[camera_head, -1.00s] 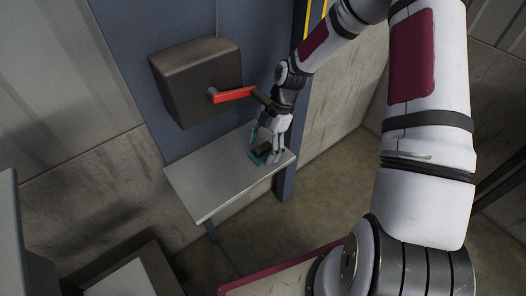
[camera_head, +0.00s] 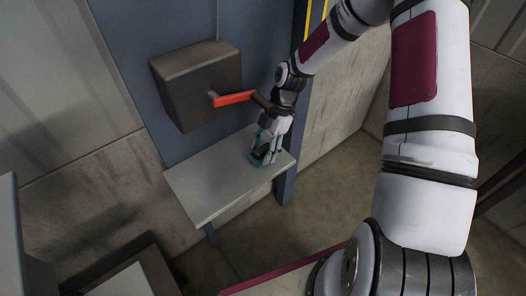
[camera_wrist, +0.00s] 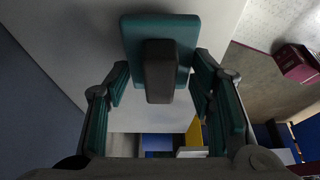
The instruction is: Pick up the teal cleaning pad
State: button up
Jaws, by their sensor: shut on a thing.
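The teal cleaning pad (camera_head: 256,161) has a flat teal base and a dark block handle. It is at the right end of the grey shelf (camera_head: 207,189), and I cannot tell whether it still touches the shelf. My gripper (camera_head: 266,151) points down over it and partly hides it. In the wrist view the pad (camera_wrist: 131,34) lies between the two fingers of my gripper (camera_wrist: 162,72), its handle facing the camera. The gripper is shut on the pad, one finger at each side.
A dark grey box (camera_head: 197,84) with a red lever (camera_head: 234,98) is fixed to the blue panel above the shelf, close to my wrist. A blue post (camera_head: 290,180) stands at the shelf's right end. The left part of the shelf is clear.

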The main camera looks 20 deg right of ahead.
aim_at(261, 160)
notch_tip(261, 160, up, 2)
jog(key=shift+r, duration=0.15)
jog(key=shift+s+d+r, duration=0.15)
jog(key=shift+s+r, duration=0.05)
jog(key=shift+s, duration=0.55)
jog(key=s+d+r+p, duration=0.1)
jog(key=s+d, duration=0.1)
jog(key=s, duration=1.2)
jog(key=shift+s+d+r, duration=0.15)
jog(key=shift+d, duration=0.1)
